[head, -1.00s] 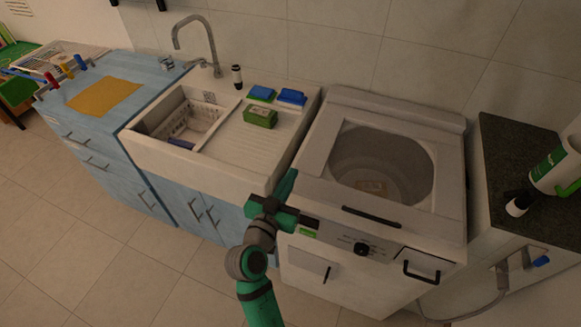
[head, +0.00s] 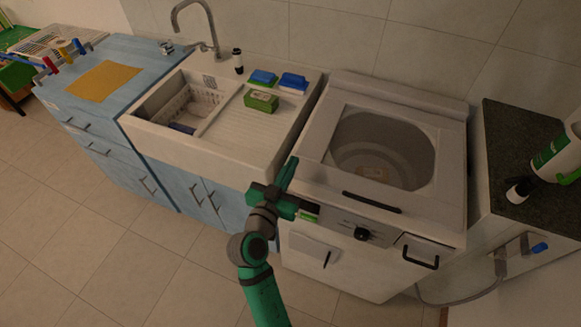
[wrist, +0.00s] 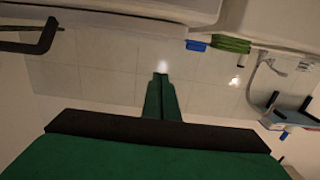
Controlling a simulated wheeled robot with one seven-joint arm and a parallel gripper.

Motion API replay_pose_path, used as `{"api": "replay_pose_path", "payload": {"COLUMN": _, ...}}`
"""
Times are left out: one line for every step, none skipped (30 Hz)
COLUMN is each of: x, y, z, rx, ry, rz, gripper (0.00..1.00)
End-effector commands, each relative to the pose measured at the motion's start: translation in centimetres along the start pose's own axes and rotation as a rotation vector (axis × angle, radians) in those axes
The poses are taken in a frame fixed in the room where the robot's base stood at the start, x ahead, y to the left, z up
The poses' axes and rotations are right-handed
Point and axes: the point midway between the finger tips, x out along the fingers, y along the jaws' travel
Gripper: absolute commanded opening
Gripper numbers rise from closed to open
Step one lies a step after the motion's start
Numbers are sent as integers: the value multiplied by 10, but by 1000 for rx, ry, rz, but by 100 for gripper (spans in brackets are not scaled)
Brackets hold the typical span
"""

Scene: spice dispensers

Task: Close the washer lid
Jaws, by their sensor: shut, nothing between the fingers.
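The washer (head: 345,258) is a pale top-loader in the head view's middle right. Its round drum (head: 380,150) shows through the octagonal opening in the top. The lid frame (head: 452,170) lies around this opening, with a black bar handle (head: 371,202) along the front; whether the lid is fully down I cannot tell. My green gripper (head: 289,172) is shut and empty, at the washer's front left corner beside the sink counter. In the wrist view, which looks upside down, the shut fingers (wrist: 162,78) point away over floor or wall tiles. A black handle (wrist: 30,38) shows at upper left.
A white sink (head: 215,130) with green and blue sponges (head: 292,82) adjoins the washer on the left, above blue cabinets (head: 180,190). A dark countertop (head: 505,140) with a white-green bottle (head: 555,155) stands right. The floor in front is clear.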

Motion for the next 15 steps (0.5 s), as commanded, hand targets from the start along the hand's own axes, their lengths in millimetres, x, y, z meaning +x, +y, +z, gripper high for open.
{"api": "replay_pose_path", "payload": {"x": 0, "y": 1, "z": -7, "rx": 5, "ry": 2, "rz": 2, "gripper": 0}}
{"api": "replay_pose_path", "payload": {"x": 0, "y": 1, "z": -11, "rx": 5, "ry": 4, "rz": 2, "gripper": 0}}
{"api": "replay_pose_path", "payload": {"x": 0, "y": 1, "z": -17, "rx": 6, "ry": 4, "rz": 2, "gripper": 0}}
{"api": "replay_pose_path", "payload": {"x": 0, "y": 0, "z": -20, "rx": 5, "ry": 3, "rz": 1, "gripper": 0}}
{"api": "replay_pose_path", "payload": {"x": -1, "y": 0, "z": -24, "rx": 6, "ry": 3, "rz": 2, "gripper": 0}}
{"api": "replay_pose_path", "payload": {"x": -1, "y": 1, "z": -30, "rx": 6, "ry": 3, "rz": 3, "gripper": 0}}
{"api": "replay_pose_path", "payload": {"x": -1, "y": 1, "z": -34, "rx": 6, "ry": 3, "rz": 3, "gripper": 0}}
{"api": "replay_pose_path", "payload": {"x": -4, "y": 0, "z": -32, "rx": 0, "ry": 1, "rz": 0, "gripper": 0}}
{"api": "replay_pose_path", "payload": {"x": -10, "y": 0, "z": -28, "rx": -3, "ry": 0, "rz": -1, "gripper": 0}}
{"api": "replay_pose_path", "payload": {"x": -13, "y": 0, "z": -26, "rx": -4, "ry": 0, "rz": -2, "gripper": 0}}
{"api": "replay_pose_path", "payload": {"x": -17, "y": 0, "z": -25, "rx": -3, "ry": 0, "rz": -1, "gripper": 0}}
{"api": "replay_pose_path", "payload": {"x": -22, "y": 0, "z": -23, "rx": -3, "ry": 0, "rz": -1, "gripper": 0}}
{"api": "replay_pose_path", "payload": {"x": -25, "y": 1, "z": -22, "rx": -3, "ry": 0, "rz": -1, "gripper": 0}}
{"api": "replay_pose_path", "payload": {"x": -29, "y": 1, "z": -20, "rx": -3, "ry": 0, "rz": -1, "gripper": 0}}
{"api": "replay_pose_path", "payload": {"x": -35, "y": 0, "z": -18, "rx": -4, "ry": 0, "rz": -1, "gripper": 0}}
